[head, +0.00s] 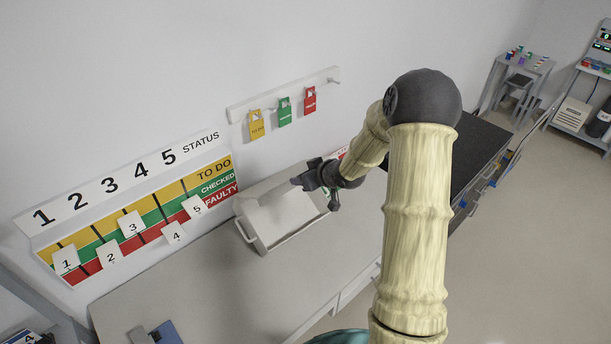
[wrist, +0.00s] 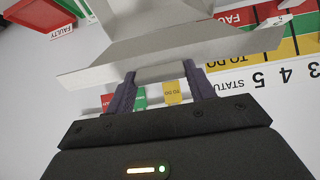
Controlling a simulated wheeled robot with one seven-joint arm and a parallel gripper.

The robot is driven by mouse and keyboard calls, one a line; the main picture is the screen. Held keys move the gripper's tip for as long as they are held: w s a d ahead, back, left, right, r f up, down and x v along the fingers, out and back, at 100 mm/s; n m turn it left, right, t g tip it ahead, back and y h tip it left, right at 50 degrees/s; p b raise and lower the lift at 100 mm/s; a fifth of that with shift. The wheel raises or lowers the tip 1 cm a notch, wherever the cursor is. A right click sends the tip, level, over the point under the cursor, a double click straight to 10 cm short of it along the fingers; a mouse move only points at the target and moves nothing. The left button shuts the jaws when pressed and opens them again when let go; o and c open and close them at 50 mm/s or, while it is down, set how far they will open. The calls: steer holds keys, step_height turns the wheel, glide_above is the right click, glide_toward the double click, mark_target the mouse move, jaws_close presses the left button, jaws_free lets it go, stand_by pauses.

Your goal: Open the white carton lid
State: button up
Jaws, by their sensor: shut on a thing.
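The white carton (head: 285,236) stands on the grey worktop against the wall in the head view. My gripper (head: 303,181) is at the carton's upper right, and my wrist partly hides that end. In the wrist view my gripper (wrist: 160,78) is shut on a pale tab at the edge of the white carton lid (wrist: 180,50), with one dark finger on each side. The lid appears raised and tilted, with part of the carton's hollow showing in the head view. How far it is turned is hard to tell.
A status board (head: 140,215) with numbered cards is on the wall to the left. Yellow, green and red tags (head: 284,112) hang from a wall rail above the carton. The worktop (head: 220,290) in front is mostly clear, with a small blue item (head: 165,333) near the bottom.

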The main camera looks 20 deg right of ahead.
steer(key=shift+w, duration=0.2)
stand_by(0.5)
steer(key=o, duration=1.2)
steer(key=shift+o, duration=1)
steer(key=shift+w, duration=0.1)
steer(key=shift+a, duration=0.15)
steer(key=p+v, duration=0.1)
steer(key=v, duration=1.6)
steer(key=shift+s, duration=0.3)
steer(key=shift+r, duration=0.1)
